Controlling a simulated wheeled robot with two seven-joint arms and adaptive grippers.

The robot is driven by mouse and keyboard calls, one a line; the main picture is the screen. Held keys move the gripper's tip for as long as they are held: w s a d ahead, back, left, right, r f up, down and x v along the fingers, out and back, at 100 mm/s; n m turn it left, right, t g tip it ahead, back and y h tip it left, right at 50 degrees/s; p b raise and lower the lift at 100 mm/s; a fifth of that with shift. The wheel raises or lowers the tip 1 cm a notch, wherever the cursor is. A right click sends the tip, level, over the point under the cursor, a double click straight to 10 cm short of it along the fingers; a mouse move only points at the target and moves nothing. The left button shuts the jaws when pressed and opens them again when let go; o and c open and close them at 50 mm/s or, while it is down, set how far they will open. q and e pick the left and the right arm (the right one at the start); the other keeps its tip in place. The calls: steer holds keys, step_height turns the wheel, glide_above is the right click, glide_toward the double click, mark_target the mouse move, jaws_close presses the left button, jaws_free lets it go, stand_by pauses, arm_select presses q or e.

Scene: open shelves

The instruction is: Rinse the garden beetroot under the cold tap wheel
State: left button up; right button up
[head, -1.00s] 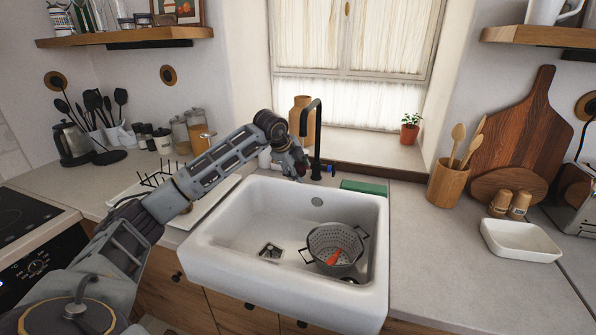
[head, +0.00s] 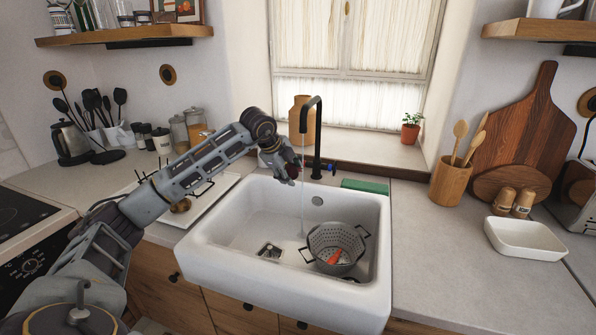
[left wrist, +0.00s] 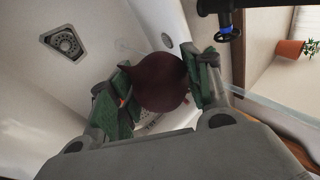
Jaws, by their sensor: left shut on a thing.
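My left gripper (head: 287,172) is shut on the dark red beetroot (left wrist: 160,82) and holds it above the back of the white sink (head: 220,243). In the left wrist view the beetroot sits between the two green-padded fingers. In the head view it is small and partly hidden by the gripper. A thin stream of water (head: 302,205) falls from the black tap (head: 317,135) close beside the gripper. I cannot tell whether it touches the beetroot. The blue tap wheel (head: 333,169) is right of the tap's base; it also shows in the left wrist view (left wrist: 224,30). My right gripper is out of view.
A grey colander (head: 350,243) with an orange-red piece in it stands in the sink's right half. A green block (head: 365,186) lies on the back right rim. A drying rack (head: 150,210) is left of the sink. The right counter's front (head: 450,285) is clear.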

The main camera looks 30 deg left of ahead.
arm_select(q)
steer(key=s+b, duration=0.2)
steer(key=s, duration=0.2)
steer(key=shift+a+b, duration=0.15)
steer(key=shift+b, duration=0.25)
stand_by(1.7)
steer(key=s+r+b, duration=0.2)
steer(key=s+r, duration=0.2)
steer(key=shift+s+a, duration=0.25)
steer(key=shift+s, duration=0.15)
stand_by(0.4)
stand_by(0.8)
